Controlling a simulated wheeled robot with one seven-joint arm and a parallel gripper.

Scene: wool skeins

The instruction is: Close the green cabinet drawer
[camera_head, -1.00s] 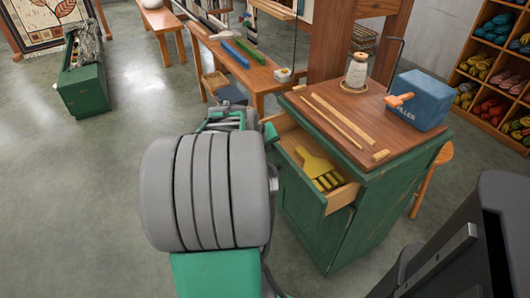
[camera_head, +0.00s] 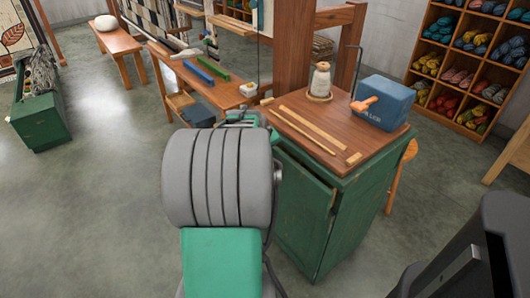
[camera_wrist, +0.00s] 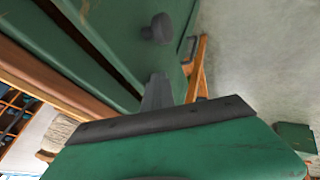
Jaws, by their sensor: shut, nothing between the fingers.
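The green cabinet (camera_head: 345,225) stands right of my arm under a brown wooden top. Its green drawer front (camera_head: 305,182) sits almost flush with the cabinet; a narrow step shows at its right edge, and I cannot tell if it is fully shut. The drawer's inside is hidden. In the wrist view, a dark round knob (camera_wrist: 157,28) shows on a green panel. My gripper (camera_wrist: 157,92) is shut and empty, its tip close to the green front; I cannot tell if it touches.
On the cabinet top lie wooden sticks (camera_head: 307,130), a thread cone (camera_head: 320,80) and a blue box (camera_head: 382,103). A wooden bench (camera_head: 215,92) stands behind, yarn shelves (camera_head: 475,60) at the right. Floor at left is clear up to a green chest (camera_head: 38,120).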

